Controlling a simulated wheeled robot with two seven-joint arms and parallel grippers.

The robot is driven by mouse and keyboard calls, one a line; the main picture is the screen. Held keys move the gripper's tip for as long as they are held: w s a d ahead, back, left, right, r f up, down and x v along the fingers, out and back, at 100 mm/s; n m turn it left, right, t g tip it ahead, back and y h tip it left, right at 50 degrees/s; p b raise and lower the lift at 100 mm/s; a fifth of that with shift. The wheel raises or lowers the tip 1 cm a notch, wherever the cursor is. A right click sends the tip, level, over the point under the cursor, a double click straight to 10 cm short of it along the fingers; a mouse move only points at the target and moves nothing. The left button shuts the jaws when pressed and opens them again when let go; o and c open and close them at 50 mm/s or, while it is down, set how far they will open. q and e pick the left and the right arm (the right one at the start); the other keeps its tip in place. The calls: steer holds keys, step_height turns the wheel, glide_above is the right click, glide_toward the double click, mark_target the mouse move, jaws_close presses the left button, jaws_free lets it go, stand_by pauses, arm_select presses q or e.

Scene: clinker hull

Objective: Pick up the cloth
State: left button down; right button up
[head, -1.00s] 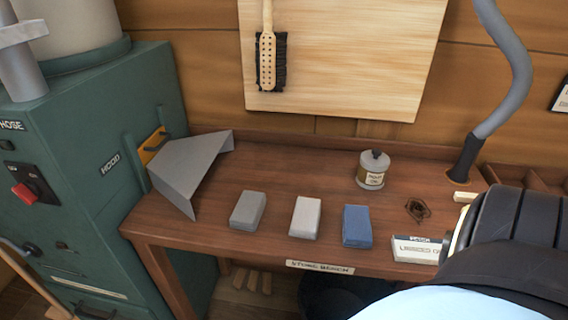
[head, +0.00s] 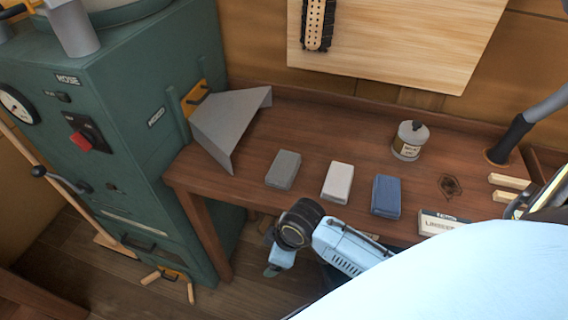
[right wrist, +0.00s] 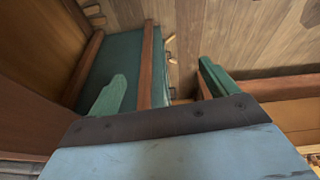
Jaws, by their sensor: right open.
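I cannot make out a cloth for certain in either view. Three small blocks lie in a row on the wooden bench (head: 330,135) in the head view: a dark grey block (head: 284,170), a light grey block (head: 337,182) and a blue block (head: 386,196). My right gripper (head: 273,270) shows in the head view in front of the bench's front edge, low and apart from the blocks. In the right wrist view its two green fingers (right wrist: 162,72) are spread with nothing between them. My left gripper is not in view.
A green machine (head: 125,140) with a grey sheet hood (head: 232,125) stands at the left. A labelled tin (head: 409,141) and a white box (head: 441,222) are on the bench. A grey hose (head: 545,108) rises at the right. The floor (head: 85,250) shows below.

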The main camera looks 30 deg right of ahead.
step_height(320, 180, up, 7)
steer(key=w+a+n, duration=0.2)
steer(key=n, duration=0.1)
step_height(320, 180, up, 18)
steer(key=n+g+h+p, duration=0.1)
steer(key=n+g+h, duration=0.15)
steer(key=n, duration=1.15)
glide_above(284, 165)
steer(key=shift+g, duration=0.25)
steer(key=f, duration=0.7)
steer(key=shift+w+d+f+b, duration=0.15)
steer(key=shift+w+f+b, duration=0.05)
steer(key=shift+f+b, duration=0.2)
steer(key=shift+s+f, duration=0.1)
steer(key=shift+f, duration=2.6)
steer(key=shift+c, duration=0.3)
steer(key=c, duration=1)
